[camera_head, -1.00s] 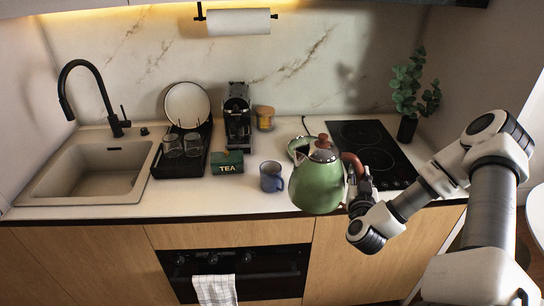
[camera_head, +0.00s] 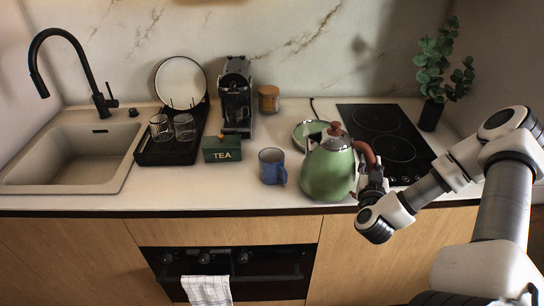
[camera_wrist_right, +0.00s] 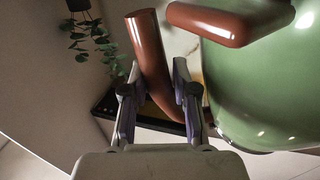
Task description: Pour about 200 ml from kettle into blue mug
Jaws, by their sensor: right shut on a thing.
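The green kettle (camera_head: 328,172) with a brown lid knob stands roughly upright to the right of the blue mug (camera_head: 270,167), near the counter's front edge. Its spout is toward the left. I cannot tell whether its base touches the counter. My right gripper (camera_head: 370,186) is shut on the kettle's brown handle; the wrist view shows the handle (camera_wrist_right: 154,65) between the fingers and the green body (camera_wrist_right: 262,90) beside them. The mug is upright on the counter, its handle to the right; its contents are not clear. My left gripper is out of view.
A round green dish or base (camera_head: 306,131) lies partly hidden behind the kettle. The black hob (camera_head: 385,135) is to the right. The green tea box (camera_head: 221,149), coffee machine (camera_head: 236,100), black rack (camera_head: 170,150) and sink (camera_head: 75,160) are to the left.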

